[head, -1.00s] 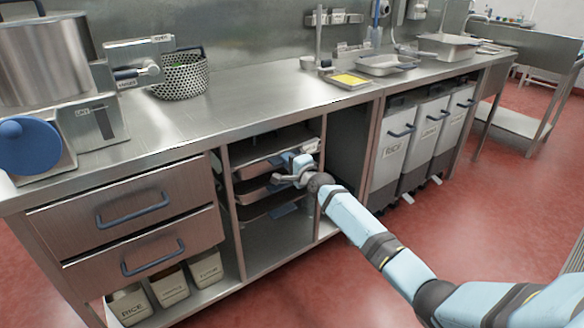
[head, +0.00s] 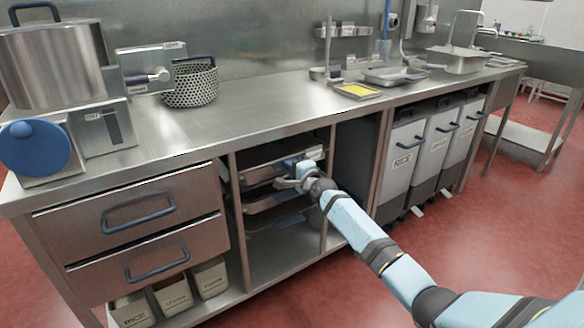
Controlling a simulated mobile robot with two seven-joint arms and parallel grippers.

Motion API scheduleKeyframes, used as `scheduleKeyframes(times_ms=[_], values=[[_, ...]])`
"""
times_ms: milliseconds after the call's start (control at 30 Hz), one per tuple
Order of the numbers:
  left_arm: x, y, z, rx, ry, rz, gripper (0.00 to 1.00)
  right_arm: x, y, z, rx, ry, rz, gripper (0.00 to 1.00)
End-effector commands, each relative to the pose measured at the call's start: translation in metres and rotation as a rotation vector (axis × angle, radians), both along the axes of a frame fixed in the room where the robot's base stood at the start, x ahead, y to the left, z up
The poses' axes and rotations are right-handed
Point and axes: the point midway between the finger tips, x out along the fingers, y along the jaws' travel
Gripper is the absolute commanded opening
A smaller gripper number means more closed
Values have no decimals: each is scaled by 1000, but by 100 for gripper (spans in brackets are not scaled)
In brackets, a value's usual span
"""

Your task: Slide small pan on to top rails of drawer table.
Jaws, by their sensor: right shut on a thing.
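The small pan (head: 284,167) is a shallow steel tray at the top of the open rail bay in the drawer table (head: 258,112). It lies level, just under the worktop, with its front edge at the opening. My right gripper (head: 289,183) is at the front of this pan and shut on its rim; the fingers partly hide the contact. I cannot tell how far back the pan sits on the rails. Another tray-like surface (head: 262,203) shows just below it. My left gripper is not in view.
Two closed drawers (head: 140,210) with blue handles are left of the bay. Upright posts (head: 238,215) frame the opening. Labelled bins (head: 172,292) stand below the drawers, and tall white bins (head: 402,160) stand to the right. The bay's bottom shelf (head: 275,250) is clear.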

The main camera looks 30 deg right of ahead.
Motion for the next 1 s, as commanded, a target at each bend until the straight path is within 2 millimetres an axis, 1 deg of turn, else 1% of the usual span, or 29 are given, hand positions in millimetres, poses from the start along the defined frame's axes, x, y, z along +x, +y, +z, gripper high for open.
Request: scheduleKeyframes(times_ms=[367, 400, 467, 500, 700, 733, 767, 800, 833, 1000], values=[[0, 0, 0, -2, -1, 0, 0, 1, 0, 1, -2, -3, -1, 0], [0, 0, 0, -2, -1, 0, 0, 1, 0, 1, -2, -3, -1, 15], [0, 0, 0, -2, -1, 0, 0, 0, 0, 1, -2, -2, -1, 29], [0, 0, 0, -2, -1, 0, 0, 0, 0, 1, -2, -2, -1, 38], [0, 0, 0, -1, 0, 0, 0, 0, 0, 0, -1, 0, 0, 38], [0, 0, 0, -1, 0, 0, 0, -1, 0, -6, -2, 10, 1, 45], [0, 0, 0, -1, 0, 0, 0, -1, 0, -6, -2, 10, 1, 52], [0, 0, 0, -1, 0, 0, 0, -1, 0, -5, -1, 9, 1, 61], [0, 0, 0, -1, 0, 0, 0, 0, 0, -5, -2, 8, 1, 64], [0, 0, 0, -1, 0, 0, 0, 0, 0, -3, 0, 4, 0, 64]])
